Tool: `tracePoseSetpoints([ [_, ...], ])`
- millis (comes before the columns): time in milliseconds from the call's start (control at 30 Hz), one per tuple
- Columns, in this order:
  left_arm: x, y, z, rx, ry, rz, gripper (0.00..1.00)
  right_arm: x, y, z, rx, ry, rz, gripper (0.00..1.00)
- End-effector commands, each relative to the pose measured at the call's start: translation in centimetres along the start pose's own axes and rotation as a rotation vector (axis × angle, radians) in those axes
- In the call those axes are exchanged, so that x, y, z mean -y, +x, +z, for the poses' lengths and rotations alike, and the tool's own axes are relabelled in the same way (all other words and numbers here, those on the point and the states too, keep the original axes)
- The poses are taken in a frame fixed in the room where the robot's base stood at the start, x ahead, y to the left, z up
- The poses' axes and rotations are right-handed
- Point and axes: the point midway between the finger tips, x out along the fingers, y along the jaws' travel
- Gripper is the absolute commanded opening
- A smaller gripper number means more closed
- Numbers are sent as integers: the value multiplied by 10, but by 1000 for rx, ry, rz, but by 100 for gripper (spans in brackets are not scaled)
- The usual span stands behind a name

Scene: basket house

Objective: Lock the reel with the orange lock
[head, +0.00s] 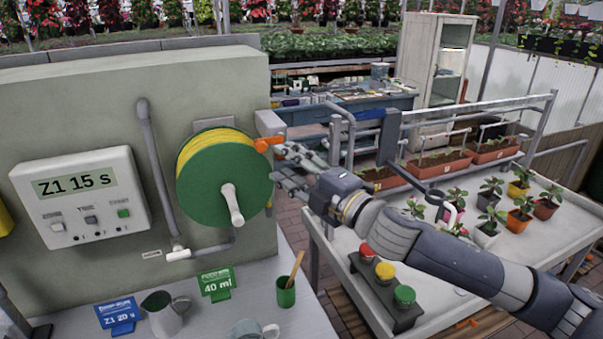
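The reel (206,195) is a green disc with yellow hose wound behind its face and a pale crank handle at its centre. It is mounted on the front of a grey-green wall block. The orange lock (268,143) sticks out at the reel's upper right edge, beside a grey box. My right gripper (279,168) reaches in from the right, with its fingers spread beside the reel's right rim. Its upper finger is just below and right of the lock; I cannot tell whether they touch. No object shows between the fingers. My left gripper is not clearly visible.
A white control box (82,196) reading "Z1 15 s" is on the wall at left. Below stand a grey jug (165,314), a green cup (286,292) and small signs.

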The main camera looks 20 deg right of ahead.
Motion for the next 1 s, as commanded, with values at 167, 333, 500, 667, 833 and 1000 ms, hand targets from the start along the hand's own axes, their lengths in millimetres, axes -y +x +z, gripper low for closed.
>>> tracePoseSetpoints([
  [167,0,0,0,0,0,0,40,2,-22,1,1,0,-3,40],
  [333,0,0,0,0,0,0,40,0,-32,0,0,0,-1,40],
  [500,0,0,0,0,0,0,40,0,-36,0,-1,0,0,40],
  [667,0,0,0,0,0,0,40,0,-36,0,-1,0,0,40],
  [833,0,0,0,0,0,1,40,0,-36,0,-1,0,0,40],
  [1000,-1,2,0,0,0,1,40,9,-34,7,13,16,-8,40],
])
